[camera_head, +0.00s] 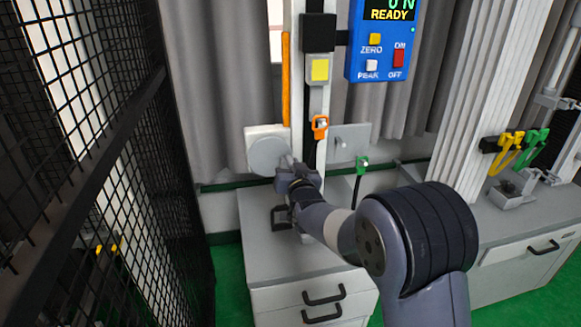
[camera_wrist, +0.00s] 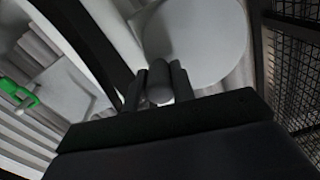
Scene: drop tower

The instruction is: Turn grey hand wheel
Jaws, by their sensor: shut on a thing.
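The grey hand wheel (camera_head: 268,156) is a round disc on the left side of the white column, in front of a pale square plate. It fills the upper middle of the wrist view (camera_wrist: 205,40). A short grey handle (camera_wrist: 159,92) stands out from the wheel. My gripper (camera_head: 291,168) is at the wheel's lower right edge in the head view. In the wrist view my gripper (camera_wrist: 160,85) has one dark finger on each side of the handle and is shut on it. The handle is largely hidden in the head view.
A blue display box (camera_head: 386,40) reading READY hangs at the upper right. An orange clip (camera_head: 320,126) and a green clip (camera_head: 362,166) are close to the column. A black mesh fence (camera_head: 90,150) stands on the left. The grey cabinet (camera_head: 270,262) is below my arm.

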